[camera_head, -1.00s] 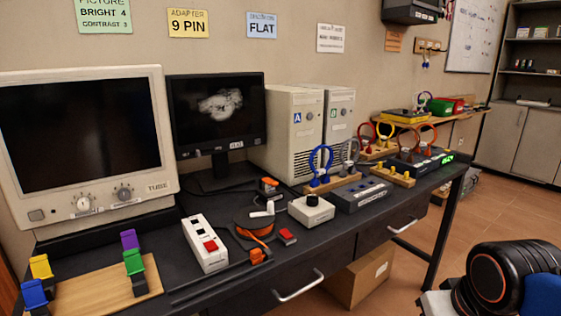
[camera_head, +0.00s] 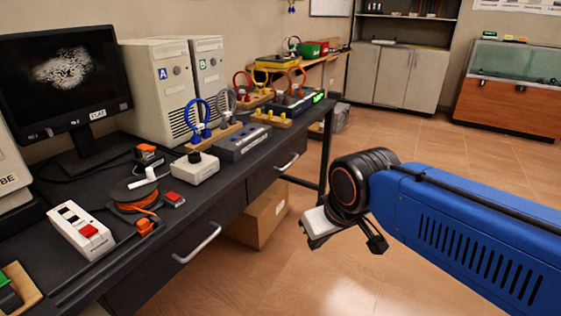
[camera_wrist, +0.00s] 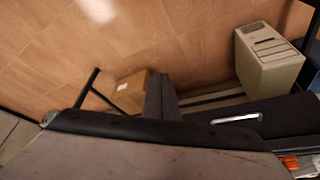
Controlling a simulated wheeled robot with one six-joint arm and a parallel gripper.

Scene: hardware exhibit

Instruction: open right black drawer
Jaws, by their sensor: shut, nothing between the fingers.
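The right black drawer (camera_head: 262,182) is under the far part of the black bench in the head view, with a pale bar handle (camera_head: 287,162). Its front looks flush with the bench, so it appears shut. My gripper (camera_head: 318,230) is to the right of the drawer, over open floor and apart from the handle. In the wrist view my gripper (camera_wrist: 160,90) has its dark fingers together and empty. My gripper body covers the bottom of that view, and the right drawer's handle cannot be made out there.
A nearer drawer handle (camera_head: 197,244) is on the left; it also seems to show in the wrist view (camera_wrist: 237,118). A cardboard box (camera_head: 262,215) stands under the bench near a black leg (camera_head: 325,155). A computer tower (camera_wrist: 268,60) stands on the floor. Floor at right is clear.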

